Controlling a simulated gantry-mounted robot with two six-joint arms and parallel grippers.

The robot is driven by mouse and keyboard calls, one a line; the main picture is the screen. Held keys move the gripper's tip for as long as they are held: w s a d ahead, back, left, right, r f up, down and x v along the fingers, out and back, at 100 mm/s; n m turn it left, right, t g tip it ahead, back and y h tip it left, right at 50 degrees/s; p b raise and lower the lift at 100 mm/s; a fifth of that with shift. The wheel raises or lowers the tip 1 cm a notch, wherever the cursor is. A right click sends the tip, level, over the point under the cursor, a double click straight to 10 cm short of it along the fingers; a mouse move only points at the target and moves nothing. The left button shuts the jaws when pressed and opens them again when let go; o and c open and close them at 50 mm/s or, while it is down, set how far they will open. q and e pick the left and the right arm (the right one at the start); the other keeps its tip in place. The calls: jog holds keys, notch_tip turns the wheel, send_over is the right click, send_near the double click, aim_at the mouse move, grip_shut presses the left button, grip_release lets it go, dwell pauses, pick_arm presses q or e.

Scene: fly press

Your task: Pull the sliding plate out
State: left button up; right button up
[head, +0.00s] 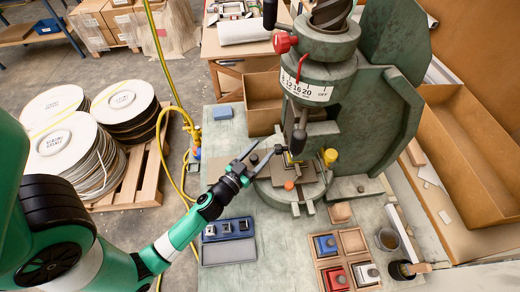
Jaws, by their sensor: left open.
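The green fly press (322,95) stands on the green worktop, with a red knob and a numbered dial on its head. A brown plate (302,186) lies on its round base under the ram; I cannot tell for sure that this is the sliding plate. My left gripper (266,148) is open at the left side of the press base, its two thin fingers pointing at the press. A small black knob (254,159) shows between the fingers; I cannot tell whether they touch it. My right gripper is not in view.
A cup (388,239) stands right. A yellow hose (165,115) hangs left of the bench.

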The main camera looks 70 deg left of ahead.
pick_arm(q)
grip_shut()
dwell(1.4)
